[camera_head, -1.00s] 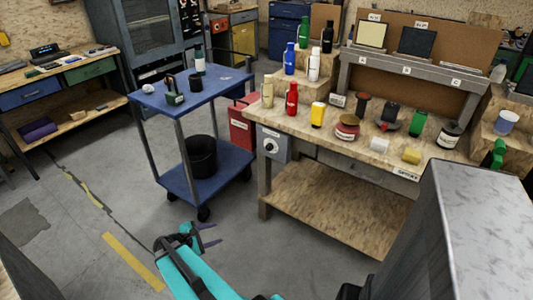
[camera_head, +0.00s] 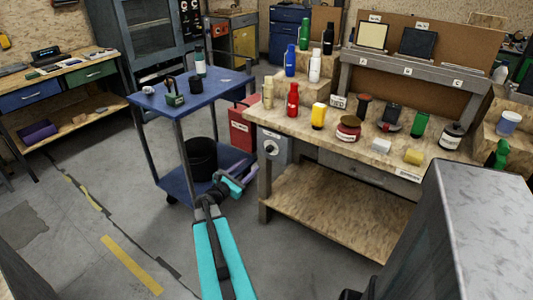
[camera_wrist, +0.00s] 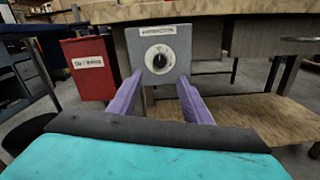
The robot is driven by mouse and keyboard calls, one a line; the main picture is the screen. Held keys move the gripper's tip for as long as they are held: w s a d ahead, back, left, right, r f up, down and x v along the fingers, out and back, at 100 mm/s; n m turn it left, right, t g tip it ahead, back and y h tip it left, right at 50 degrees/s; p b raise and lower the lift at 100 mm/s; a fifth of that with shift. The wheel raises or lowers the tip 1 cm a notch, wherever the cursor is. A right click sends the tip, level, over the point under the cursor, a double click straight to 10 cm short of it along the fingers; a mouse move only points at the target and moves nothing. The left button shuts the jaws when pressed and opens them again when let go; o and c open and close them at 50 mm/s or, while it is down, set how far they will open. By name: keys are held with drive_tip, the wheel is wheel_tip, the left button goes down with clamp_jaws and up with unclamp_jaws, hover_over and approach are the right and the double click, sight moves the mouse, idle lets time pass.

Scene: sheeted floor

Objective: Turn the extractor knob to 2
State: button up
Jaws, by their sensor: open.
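The extractor knob (camera_wrist: 158,59) is a black knob on a white round dial, on a grey box with a label above it. The box (camera_wrist: 184,38) is fixed under the front edge of the workbench. The dial (camera_head: 271,147) also shows small in the head view; its marks are too small to read. My gripper (camera_wrist: 160,88) is open, with its two purple fingers apart and nothing between them. It points at the box, with the knob centred above and beyond the fingertips. In the head view my gripper (camera_head: 249,175) is low, in front of and left of the box.
A red labelled box (camera_wrist: 88,66) stands left of the knob box. A blue cart (camera_head: 190,98) with a black bucket (camera_head: 203,158) stands left of my arm. The workbench (camera_head: 345,150) holds several bottles and jars, with a wooden lower shelf (camera_head: 335,208).

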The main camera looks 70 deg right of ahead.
sight(268, 150)
drive_tip(key=shift+p+x, duration=0.9)
drive_tip(key=shift+x, duration=5.95)
drive_tip(key=c, duration=1.1)
